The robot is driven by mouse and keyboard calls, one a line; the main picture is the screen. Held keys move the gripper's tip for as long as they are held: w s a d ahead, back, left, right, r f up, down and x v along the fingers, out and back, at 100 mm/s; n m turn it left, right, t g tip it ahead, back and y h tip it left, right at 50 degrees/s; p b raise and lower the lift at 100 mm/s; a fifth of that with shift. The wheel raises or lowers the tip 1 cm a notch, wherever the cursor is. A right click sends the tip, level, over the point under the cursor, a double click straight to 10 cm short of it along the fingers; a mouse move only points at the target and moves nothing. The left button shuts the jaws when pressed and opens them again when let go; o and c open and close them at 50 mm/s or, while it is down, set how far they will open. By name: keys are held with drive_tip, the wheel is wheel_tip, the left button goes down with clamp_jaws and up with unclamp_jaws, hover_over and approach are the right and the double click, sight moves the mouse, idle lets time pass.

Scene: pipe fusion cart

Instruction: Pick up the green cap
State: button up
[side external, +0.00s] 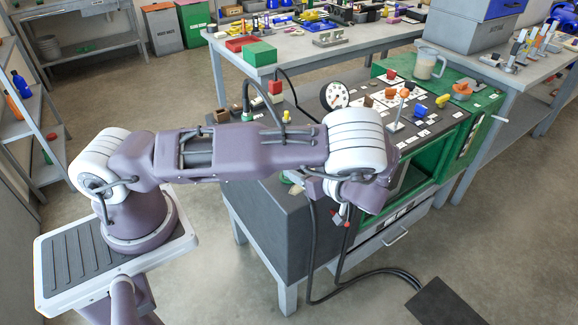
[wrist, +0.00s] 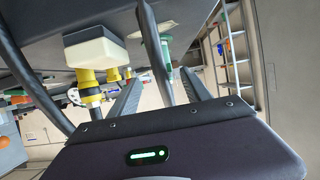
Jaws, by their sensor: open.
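A small green piece (wrist: 166,46), which may be the green cap, shows in the wrist view beyond my fingers, close to a dark curved hose. Its shape is too small to make out surely. My gripper (wrist: 159,76) has its two dark fingers spread apart, with nothing held between them. The green piece appears roughly in line with the gap, farther off. In the side external view my wrist hangs beside the near side of the dark cart top (side external: 262,203), and my arm hides the fingers. A bit of green and white (side external: 291,180) shows just left of the wrist there.
A white block with yellow fittings (wrist: 92,62) is left of my fingers in the wrist view. Black hoses run close by. A gauge (side external: 335,95), an orange-knobbed lever (side external: 403,95) and small parts crowd the cart top. A shelf rack (wrist: 228,45) stands farther off.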

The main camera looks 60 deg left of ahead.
drive_tip(key=x, duration=0.6)
drive_tip(key=shift+s+f, duration=0.25)
drive_tip(key=shift+f, duration=0.05)
clamp_jaws()
